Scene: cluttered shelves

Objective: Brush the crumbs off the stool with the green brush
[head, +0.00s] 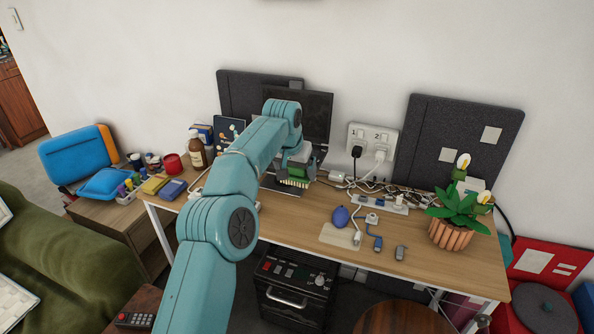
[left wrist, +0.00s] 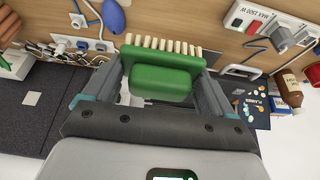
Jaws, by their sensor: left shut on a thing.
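My left gripper (head: 300,163) is above the desk and shut on the green brush (head: 293,181). In the left wrist view the green brush (left wrist: 160,82) lies crosswise between the two fingers of the left gripper (left wrist: 158,72), its pale bristles pointing to the picture's top. A round brown wooden top (head: 405,318), which may be the stool, is cut off at the bottom edge of the head view, in front of the desk. I see no crumbs on its visible part. My right gripper is not in view.
The wooden desk (head: 290,226) holds a power strip (head: 380,203), cables, a blue bulb-shaped thing (head: 341,216) and a potted plant (head: 459,220). A black appliance (head: 292,290) stands under it. A green sofa (head: 60,245) is at left, and red items (head: 545,262) at right.

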